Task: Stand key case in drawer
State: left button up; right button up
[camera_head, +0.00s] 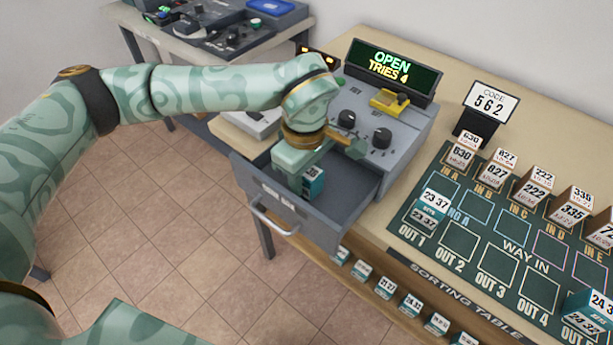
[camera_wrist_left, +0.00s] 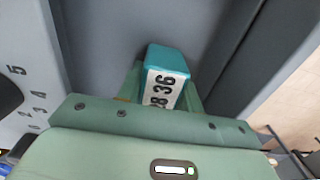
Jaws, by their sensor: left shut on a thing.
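The grey drawer (camera_head: 338,222) is pulled open under the control box with the sign reading OPEN, TRIES 4. My left gripper (camera_head: 308,182) reaches down into the drawer and is shut on the key case (camera_head: 314,184). The key case is a small teal box with a white label. In the left wrist view the key case (camera_wrist_left: 168,72) is between the fingers, its label reading 28 36, with drawer walls around it. Whether its base touches the drawer floor cannot be told. My right gripper is not in view.
The control box (camera_head: 365,135) with knobs stands behind the drawer. To the right, the sorting mat (camera_head: 480,243) holds several labelled cases. A code sign (camera_head: 490,104) reads 562. More teal cases (camera_head: 385,287) line a lower shelf. Open tiled floor lies at left.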

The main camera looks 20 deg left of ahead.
pick_arm(q)
jog(key=shift+f, duration=0.15)
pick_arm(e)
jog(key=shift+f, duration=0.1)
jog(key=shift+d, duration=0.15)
pick_arm(q)
jog(key=o, duration=1.1)
jog(key=shift+f, duration=0.1)
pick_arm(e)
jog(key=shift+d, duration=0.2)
pick_arm(q)
notch_tip(320, 180, up, 11)
jog(key=p, duration=0.3)
jog(key=shift+r+p, duration=0.3)
jog(key=shift+r, duration=0.35)
jog(key=shift+d, duration=0.1)
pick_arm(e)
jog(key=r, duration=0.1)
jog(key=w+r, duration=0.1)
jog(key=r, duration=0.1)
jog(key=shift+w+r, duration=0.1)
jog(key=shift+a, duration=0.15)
